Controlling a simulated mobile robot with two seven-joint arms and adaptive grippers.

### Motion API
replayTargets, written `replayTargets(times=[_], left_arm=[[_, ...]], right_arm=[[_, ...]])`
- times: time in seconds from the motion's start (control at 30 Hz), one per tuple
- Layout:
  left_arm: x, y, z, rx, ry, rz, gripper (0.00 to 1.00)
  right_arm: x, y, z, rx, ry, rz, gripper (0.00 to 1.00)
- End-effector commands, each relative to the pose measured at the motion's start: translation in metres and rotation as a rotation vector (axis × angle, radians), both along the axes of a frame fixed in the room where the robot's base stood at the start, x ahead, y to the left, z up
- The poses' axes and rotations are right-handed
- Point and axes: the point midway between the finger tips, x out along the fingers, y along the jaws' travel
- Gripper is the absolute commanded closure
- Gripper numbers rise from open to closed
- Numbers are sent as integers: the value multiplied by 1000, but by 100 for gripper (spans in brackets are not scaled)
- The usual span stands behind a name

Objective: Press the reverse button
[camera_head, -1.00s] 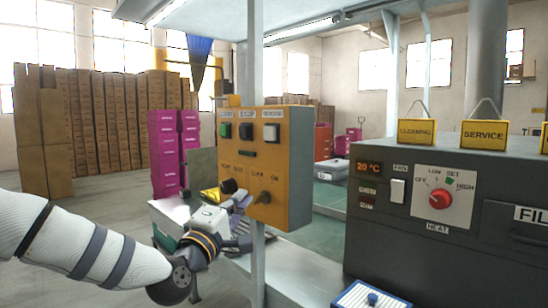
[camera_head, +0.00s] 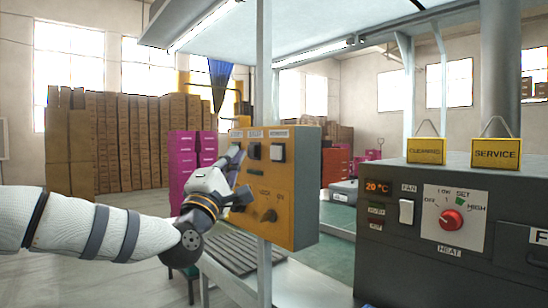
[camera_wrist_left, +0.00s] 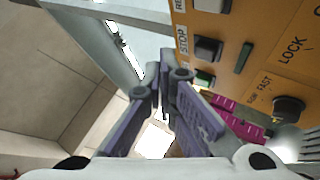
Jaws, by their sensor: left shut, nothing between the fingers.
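The yellow control box (camera_head: 300,200) stands on a post in the middle of the head view. Its reverse button (camera_head: 278,152) is white and square, at the right of the top row; it also shows at the top edge of the wrist view (camera_wrist_left: 211,4). The black stop button (camera_head: 254,151) is left of it and also shows in the wrist view (camera_wrist_left: 208,48). A green button (camera_wrist_left: 204,78) is hidden by my gripper in the head view. My left gripper (camera_head: 235,155) is shut and empty at the panel's left side; its fingertips (camera_wrist_left: 165,68) are left of the buttons. Contact cannot be told.
Below the buttons are a dark lock knob (camera_head: 269,215) and a speed knob (camera_wrist_left: 288,108). A grey heater cabinet (camera_head: 400,262) with a red dial stands at the right. A roller conveyor (camera_head: 235,252) lies behind the box. Magenta crates (camera_head: 182,160) and stacked cartons are further back.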

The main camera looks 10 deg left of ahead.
Motion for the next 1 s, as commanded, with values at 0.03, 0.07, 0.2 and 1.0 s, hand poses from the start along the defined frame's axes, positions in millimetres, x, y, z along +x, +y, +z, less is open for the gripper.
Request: replayTargets(times=[0.03,0.07,0.2,1.0], left_arm=[[9,-6,-11,1,10,-2,100],[14,-8,-11,1,11,-1,100],[29,-22,-11,2,11,-2,100],[50,-39,-2,0,3,0,100]], right_arm=[[-7,0,-8,0,25,0,60],[-10,0,-10,-1,32,0,60],[-18,0,-19,0,61,2,60],[-28,0,-31,0,94,4,60]])
